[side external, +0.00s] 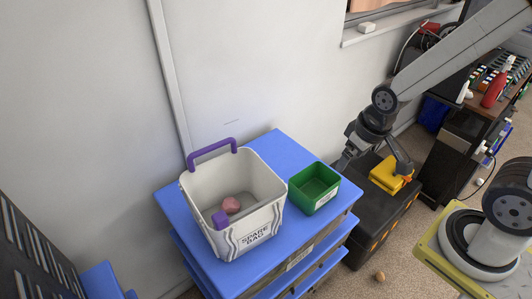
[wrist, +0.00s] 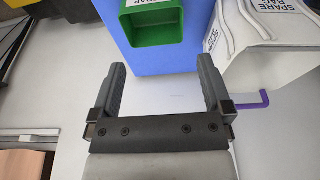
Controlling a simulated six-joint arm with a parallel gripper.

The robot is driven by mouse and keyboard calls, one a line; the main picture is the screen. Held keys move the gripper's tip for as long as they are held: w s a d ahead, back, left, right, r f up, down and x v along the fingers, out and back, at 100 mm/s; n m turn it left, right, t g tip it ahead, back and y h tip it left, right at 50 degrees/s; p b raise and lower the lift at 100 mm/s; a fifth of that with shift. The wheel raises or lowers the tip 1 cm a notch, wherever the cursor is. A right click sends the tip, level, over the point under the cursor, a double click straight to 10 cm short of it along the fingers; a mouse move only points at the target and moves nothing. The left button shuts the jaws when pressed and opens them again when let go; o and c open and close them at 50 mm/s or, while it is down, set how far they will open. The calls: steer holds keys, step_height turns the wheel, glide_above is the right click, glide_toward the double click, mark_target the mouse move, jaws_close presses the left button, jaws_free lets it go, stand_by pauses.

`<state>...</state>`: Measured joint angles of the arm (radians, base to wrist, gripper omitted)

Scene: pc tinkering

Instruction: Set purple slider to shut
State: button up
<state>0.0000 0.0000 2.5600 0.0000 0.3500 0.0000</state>
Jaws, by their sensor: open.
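I cannot make out a part that is plainly a purple slider in either view. The purple parts I see are an angled purple bar (side external: 212,148) at the back rim of the white SPARE BAG container (side external: 245,225) and a small purple block (side external: 220,220) inside it. In the side view my gripper is to the right of the green bin, apart from the white container.
The white container and a green bin (side external: 314,188) stand on a blue cart (side external: 268,146). A dark case (side external: 372,210) with a yellow object (side external: 389,176) is right of the cart, close to my arm. A pinkish-red lump (side external: 231,205) lies in the container. A wall is behind.

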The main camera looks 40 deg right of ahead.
steer(key=c, duration=0.4)
steer(key=shift+w+a+r, duration=0.15)
steer(key=shift+w+a, duration=0.15)
steer(key=shift+w, duration=0.2)
steer(key=c, duration=0.8)
steer(key=w+a+n, duration=0.1)
steer(key=w+a, duration=0.1)
steer(key=w+a+r+n+g, duration=0.1)
steer(key=w+a+n, duration=0.1)
steer(key=w+a, duration=0.1)
steer(key=w+a+r+n, duration=0.1)
steer(key=w+a+n, duration=0.1)
steer(key=w+a, duration=0.1)
steer(key=shift+w+a+g, duration=0.1)
steer(key=shift+a+g, duration=0.1)
steer(key=shift+g, duration=0.1)
jaws_close()
steer(key=w+a+r+n+g+h, duration=0.1)
steer(key=w+a+n, duration=0.35)
steer(key=a, duration=0.65)
steer(key=s+a+r+n+h, duration=0.1)
steer(key=s+a+n, duration=0.1)
steer(key=a, duration=0.8)
steer(key=s+a+n+h, duration=0.2)
steer(key=a+n, duration=0.3)
steer(key=a, duration=0.5)
steer(key=shift+s+a+r, duration=0.15)
steer(key=shift+a+r, duration=0.25)
